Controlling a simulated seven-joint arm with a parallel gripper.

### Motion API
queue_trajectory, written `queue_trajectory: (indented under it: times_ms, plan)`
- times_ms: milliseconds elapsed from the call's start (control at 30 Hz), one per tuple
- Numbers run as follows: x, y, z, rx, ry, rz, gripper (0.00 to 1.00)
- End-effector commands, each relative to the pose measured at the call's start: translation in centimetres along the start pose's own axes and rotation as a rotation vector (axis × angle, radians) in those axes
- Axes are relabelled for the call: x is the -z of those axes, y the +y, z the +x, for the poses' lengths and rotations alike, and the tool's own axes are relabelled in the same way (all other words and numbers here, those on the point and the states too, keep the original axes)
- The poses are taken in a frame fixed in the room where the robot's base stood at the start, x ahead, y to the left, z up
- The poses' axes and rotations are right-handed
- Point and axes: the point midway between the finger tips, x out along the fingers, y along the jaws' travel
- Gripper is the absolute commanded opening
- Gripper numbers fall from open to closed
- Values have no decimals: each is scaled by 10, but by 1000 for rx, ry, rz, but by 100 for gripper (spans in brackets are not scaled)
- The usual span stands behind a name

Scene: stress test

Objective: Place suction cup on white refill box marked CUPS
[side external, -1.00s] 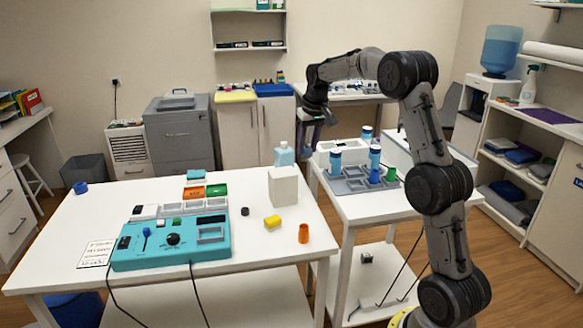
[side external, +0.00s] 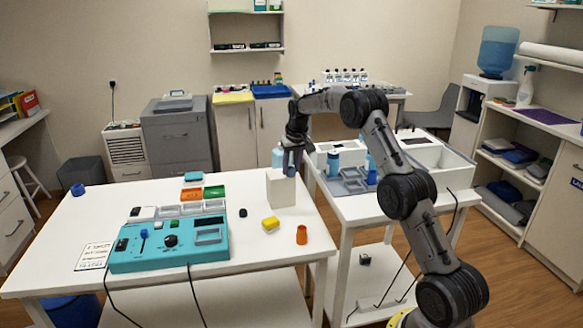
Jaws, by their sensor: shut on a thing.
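A plain white box (side external: 281,190) stands upright near the right edge of the white table. No marking on it is readable from here. My gripper (side external: 290,170) points down at the box's top and overlaps its upper right part in the picture. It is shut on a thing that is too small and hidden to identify. I cannot tell whether the held thing touches the box. No suction cup can be made out clearly.
A teal control box (side external: 170,243) fills the table's left-middle. A dark small cylinder (side external: 243,213), a yellow block (side external: 270,223) and an orange cup (side external: 302,235) lie near the box. A pale blue bottle (side external: 277,157) stands behind it. A grey tray (side external: 350,184) is on the right table.

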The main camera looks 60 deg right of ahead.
Motion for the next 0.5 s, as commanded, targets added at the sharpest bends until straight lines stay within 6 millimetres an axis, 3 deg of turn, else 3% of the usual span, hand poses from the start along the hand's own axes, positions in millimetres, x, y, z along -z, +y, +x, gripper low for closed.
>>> queue_trajectory:
  times_ms: [367, 400, 500]
  plan:
    - [-1, 0, 4, 0, 1, 0, 0]
    - [-1, 0, 5, 0, 2, 0, 42]
    - [-1, 0, 4, 0, 2, 0, 60]
